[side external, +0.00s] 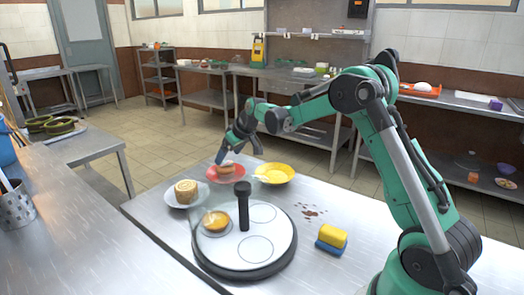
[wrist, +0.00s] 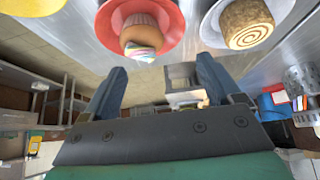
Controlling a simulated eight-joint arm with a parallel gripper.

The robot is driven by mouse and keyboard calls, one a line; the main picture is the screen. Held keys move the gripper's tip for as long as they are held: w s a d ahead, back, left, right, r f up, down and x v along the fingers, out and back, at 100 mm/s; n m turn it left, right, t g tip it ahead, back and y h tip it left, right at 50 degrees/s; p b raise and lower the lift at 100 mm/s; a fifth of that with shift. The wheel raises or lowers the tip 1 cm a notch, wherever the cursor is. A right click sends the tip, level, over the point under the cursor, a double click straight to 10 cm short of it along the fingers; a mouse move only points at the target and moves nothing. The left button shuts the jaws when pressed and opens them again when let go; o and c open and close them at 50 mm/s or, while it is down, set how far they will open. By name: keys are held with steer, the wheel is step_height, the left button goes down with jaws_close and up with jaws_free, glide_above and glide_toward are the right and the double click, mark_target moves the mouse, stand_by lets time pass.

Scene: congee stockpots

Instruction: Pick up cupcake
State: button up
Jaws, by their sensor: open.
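The cupcake (side external: 225,169) sits on a red plate (side external: 213,178) on the steel table. In the wrist view the cupcake (wrist: 140,33) shows a pinkish ribbed wrapper and a pale, multicoloured top, near the upper edge on the red plate (wrist: 172,22). My gripper (side external: 239,153) is above and beside the red plate in the side view, its fingers spread. In the wrist view the gripper (wrist: 160,82) has a wide empty gap between its blue fingers, and the cupcake is outside that gap.
In front is a round tray (side external: 245,262) with a dark upright handle (side external: 243,205) and a golden pastry (side external: 216,221). A yellow-and-blue sponge (side external: 331,239) lies to the right.

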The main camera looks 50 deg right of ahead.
mark_target(229, 164)
steer(key=d+f, duration=0.1)
steer(key=w+d+f, duration=0.1)
steer(key=f, duration=0.1)
steer(key=shift+d, duration=0.25)
steer(key=shift+x, duration=2.65)
steer(key=c, duration=0.9)
steer(key=shift+r, duration=0.1)
